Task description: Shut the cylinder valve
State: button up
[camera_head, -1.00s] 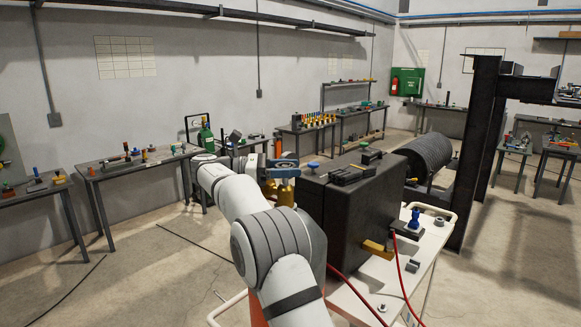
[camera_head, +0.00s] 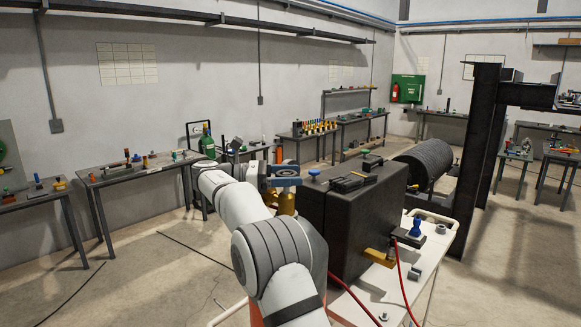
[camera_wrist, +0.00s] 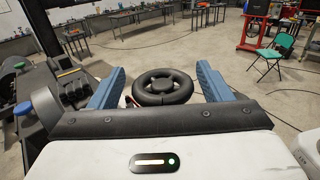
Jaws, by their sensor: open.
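A black handwheel (camera_wrist: 162,87) with a round rim and central hub sits in the wrist view between the two blue fingers of my gripper (camera_wrist: 160,82). The fingers are spread wide, one on each side of the wheel, with a visible gap to it. In the head view my gripper (camera_head: 286,181) is at the end of my arm, left of a big dark box. A brass-coloured body (camera_head: 287,203) shows just under the blue fingers. My arm and gripper hide much of the valve there, and I cannot tell how far it is turned.
The dark box (camera_head: 345,215) with small parts on top stands close to the right of my gripper. A white cart top (camera_head: 400,285) carries red hoses and small fittings. Workbenches (camera_head: 135,172) line the wall. A green folding chair (camera_wrist: 272,60) stands on open floor.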

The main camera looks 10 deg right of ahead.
aim_at(289, 171)
notch_tip(289, 171, up, 2)
jog(key=shift+r, duration=0.25)
jog(key=shift+b, duration=0.8)
jog(key=shift+r+b, duration=0.75)
jog(key=shift+b, duration=0.05)
notch_tip(289, 171, up, 6)
jog(key=p, duration=0.3)
jog(key=shift+f, duration=0.15)
